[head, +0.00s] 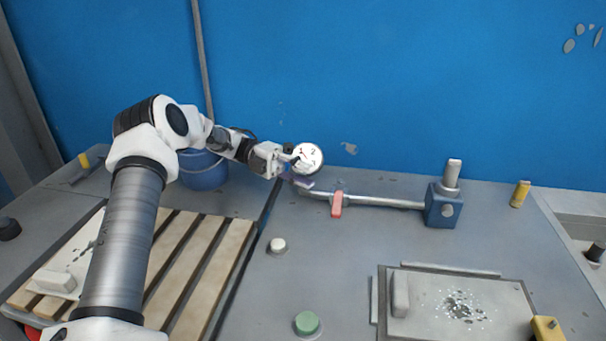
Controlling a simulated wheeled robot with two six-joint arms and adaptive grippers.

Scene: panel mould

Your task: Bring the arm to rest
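My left arm comes in from the left, stretched out over the slatted wooden pallet. My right gripper is not in view.
A metal rod (385,201) with a red piece (337,204) runs from a blue block (443,207) towards my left gripper. A blue bucket (204,172) stands behind my arm. A green button (307,323), white knob (278,245) and plate (470,309) are nearer.

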